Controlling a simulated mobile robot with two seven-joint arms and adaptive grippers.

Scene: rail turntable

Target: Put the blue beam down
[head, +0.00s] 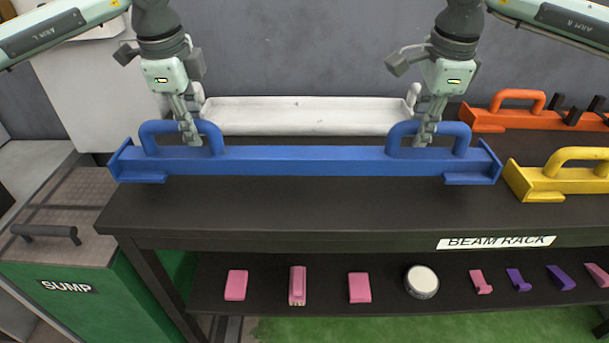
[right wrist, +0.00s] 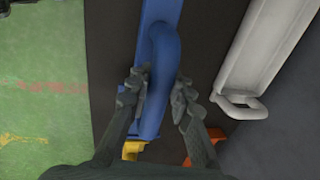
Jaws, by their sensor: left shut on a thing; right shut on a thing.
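The blue beam (head: 305,160) is a long bar with end plates and two loop handles, lying level across the dark beam rack (head: 330,207). It looks to be on or just above the rack top; I cannot tell whether it touches. My left gripper (head: 190,138) is shut on the beam's left handle. My right gripper (head: 424,138) is shut on its right handle. In the right wrist view the blue beam (right wrist: 160,75) runs up and down, with its handle between the fingers of my right gripper (right wrist: 157,95).
An orange beam (head: 490,120) and a yellow beam (head: 540,182) are to the right, the yellow close to the blue end. A green sump box (head: 75,300) stands left. Small pink and purple pieces lie on the lower shelf (head: 320,293).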

